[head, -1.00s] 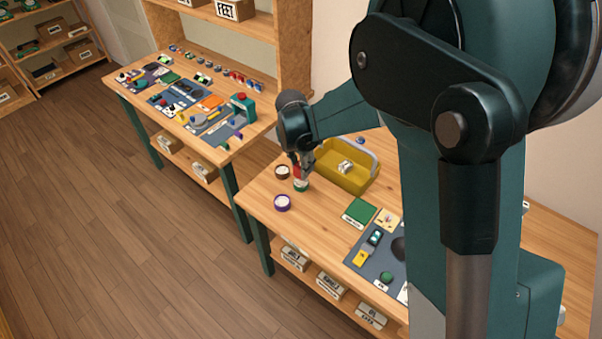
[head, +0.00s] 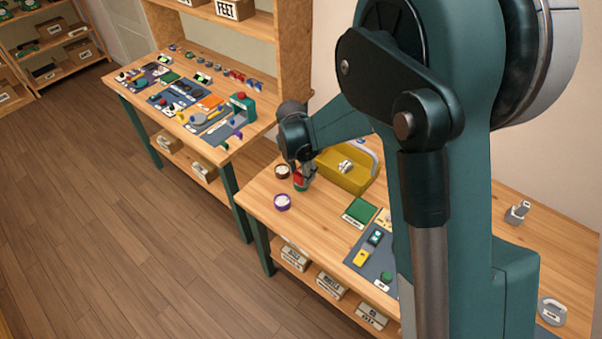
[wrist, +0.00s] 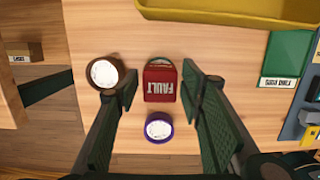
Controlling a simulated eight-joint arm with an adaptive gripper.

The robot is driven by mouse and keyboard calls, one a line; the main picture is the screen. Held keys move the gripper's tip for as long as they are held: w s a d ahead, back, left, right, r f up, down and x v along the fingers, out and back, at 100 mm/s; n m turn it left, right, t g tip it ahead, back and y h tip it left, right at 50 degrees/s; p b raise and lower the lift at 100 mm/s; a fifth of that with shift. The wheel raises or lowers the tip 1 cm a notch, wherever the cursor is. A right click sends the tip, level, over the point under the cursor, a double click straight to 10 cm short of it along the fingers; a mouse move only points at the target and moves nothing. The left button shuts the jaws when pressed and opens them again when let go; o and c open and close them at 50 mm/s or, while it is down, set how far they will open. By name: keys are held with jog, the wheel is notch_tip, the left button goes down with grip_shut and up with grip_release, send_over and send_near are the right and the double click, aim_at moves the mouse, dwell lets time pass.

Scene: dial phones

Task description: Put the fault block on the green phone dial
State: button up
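The red fault block (wrist: 161,90), with white lettering, sits over the green phone dial (wrist: 163,61) in the wrist view. Only a strip of the dial's green rim shows past the block; its face is hidden. In the head view the block (head: 301,181) is at the green dial (head: 300,189), below my gripper (head: 298,170). In the wrist view my gripper (wrist: 160,85) is open, with one finger on each side of the block and a gap at both sides. Whether the block rests fully flat on the dial cannot be told.
A brown-rimmed dial (wrist: 105,64) is close to the left finger, and a purple-rimmed dial (wrist: 159,128) is nearer. A yellow bin (head: 346,177) stands behind. A green mat (head: 359,213) lies to the right. The table's left edge is close by.

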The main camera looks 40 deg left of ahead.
aim_at(300, 174)
jog(key=shift+r, duration=0.2)
dwell(0.3)
notch_tip(300, 174, up, 12)
jog(key=s+p, duration=0.1)
jog(key=shift+s, duration=0.4)
jog(key=shift+f, duration=0.1)
dwell(0.6)
dwell(0.4)
jog(key=w+d+r+m+t, duration=0.15)
jog(key=d+r+m, duration=0.4)
jog(key=d, duration=0.65)
jog(key=w+d+r+m+y, duration=0.1)
jog(key=w+d+r+m, duration=0.35)
jog(key=d, duration=0.85)
jog(key=w+d+r+m, duration=0.1)
jog(key=d+r+m, duration=0.6)
jog(key=d, duration=0.5)
jog(key=s+d+m+t, duration=0.1)
jog(key=s+d+m, duration=0.4)
jog(key=d, duration=0.5)
jog(key=s+d+r+m+t, duration=0.1)
jog(key=s+d+m, duration=0.5)
jog(key=d, duration=0.4)
jog(key=s+d+m+t+h, duration=0.1)
jog(key=s+d+m+t, duration=0.1)
jog(key=s+d+m, duration=0.3)
jog(key=d+m, duration=0.3)
jog(key=d, duration=0.3)
jog(key=shift+s+r, duration=0.15)
